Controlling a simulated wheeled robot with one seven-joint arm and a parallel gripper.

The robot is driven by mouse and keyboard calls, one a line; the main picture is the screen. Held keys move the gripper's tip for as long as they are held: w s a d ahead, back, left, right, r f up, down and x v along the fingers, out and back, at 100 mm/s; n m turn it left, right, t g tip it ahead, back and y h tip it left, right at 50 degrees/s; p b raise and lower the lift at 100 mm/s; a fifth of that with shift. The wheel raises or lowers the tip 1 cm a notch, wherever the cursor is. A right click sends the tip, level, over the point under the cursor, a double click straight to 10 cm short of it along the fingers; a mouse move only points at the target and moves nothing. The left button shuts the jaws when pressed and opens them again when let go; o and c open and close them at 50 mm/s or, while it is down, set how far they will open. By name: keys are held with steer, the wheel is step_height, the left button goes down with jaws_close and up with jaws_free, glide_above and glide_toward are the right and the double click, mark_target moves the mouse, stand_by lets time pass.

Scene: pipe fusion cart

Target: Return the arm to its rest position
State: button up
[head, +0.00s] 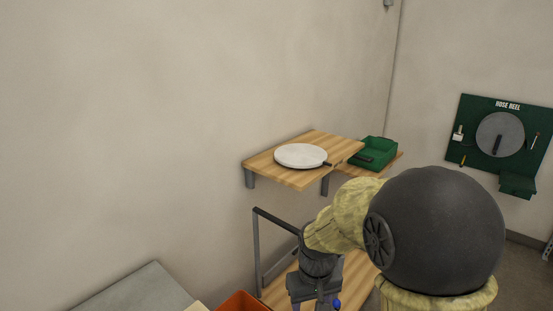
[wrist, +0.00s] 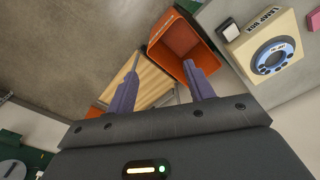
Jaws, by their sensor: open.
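My gripper (head: 315,303) is low in the head view, at the end of my yellow-sleeved arm with its large dark joint. It hangs above the wooden cart top (head: 279,288), in front of the cart's grey rail (head: 257,250). In the wrist view, its two purple-grey fingers (wrist: 163,65) stand apart with nothing between them. Beyond them are slatted wood (wrist: 152,82) and an orange bin (wrist: 187,42). The lower part of the gripper is cut off in the head view.
A wooden shelf (head: 265,165) holds a white disc (head: 300,155) with a dark handle. A green "HOSE REEL" board (head: 480,110) hangs at right. A grey surface (head: 140,290) lies lower left. The wrist view shows a beige box (wrist: 270,48) with a blue dial.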

steer(key=s+d+m+t, duration=0.2)
steer(key=s+d+m, duration=0.1)
steer(key=s+d, duration=0.4)
steer(key=shift+s+d, duration=0.25)
steer(key=shift+s, duration=0.2)
